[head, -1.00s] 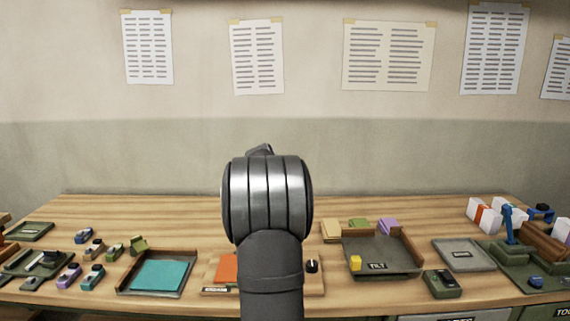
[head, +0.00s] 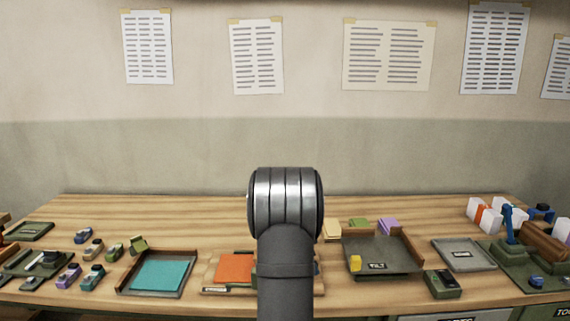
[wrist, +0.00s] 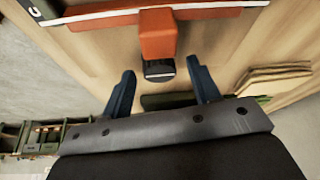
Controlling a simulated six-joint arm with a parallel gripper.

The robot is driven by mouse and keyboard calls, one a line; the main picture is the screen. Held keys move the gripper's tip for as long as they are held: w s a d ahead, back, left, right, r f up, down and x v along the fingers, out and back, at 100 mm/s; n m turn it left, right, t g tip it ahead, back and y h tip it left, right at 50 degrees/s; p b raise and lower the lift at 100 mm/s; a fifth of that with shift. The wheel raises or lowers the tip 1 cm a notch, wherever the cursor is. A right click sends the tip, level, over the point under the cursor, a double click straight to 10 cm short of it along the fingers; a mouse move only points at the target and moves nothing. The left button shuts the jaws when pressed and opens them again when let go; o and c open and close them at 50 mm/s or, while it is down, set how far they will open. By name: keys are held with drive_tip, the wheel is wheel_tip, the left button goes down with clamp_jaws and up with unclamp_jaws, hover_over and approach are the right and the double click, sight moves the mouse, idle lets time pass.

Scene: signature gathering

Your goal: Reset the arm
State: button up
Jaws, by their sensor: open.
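My gripper (wrist: 160,68) shows in the wrist view with its two blue fingers spread apart. An orange block with a dark end (wrist: 158,34) appears between and beyond the fingertips; I cannot tell how far off it is, and neither finger seems to touch it. In the head view my arm rises at the centre, and the gripper is hidden behind its rounded metal joint.
The wooden bench (head: 200,215) holds a tray with a teal sheet (head: 160,275), an orange sheet (head: 236,267) on a board, a TILT tray (head: 400,262), a grey tray (head: 465,255) and several small stamp-like items at left. Bare wood lies along the back.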

drive_tip(key=shift+s+r+n+t, duration=0.15)
drive_tip(key=shift+r+n+t, duration=0.15)
drive_tip(key=shift+n, duration=0.2)
drive_tip(key=n+t, duration=0.1)
drive_tip(key=n, duration=0.2)
drive_tip(key=shift+s+f+n+t+y, duration=0.1)
drive_tip(key=shift+n+t+y, duration=0.3)
drive_tip(key=shift+n, duration=0.65)
drive_tip(key=shift+s+n+t+y, duration=0.15)
drive_tip(key=shift+n+y, duration=0.35)
drive_tip(key=shift+n, duration=0.55)
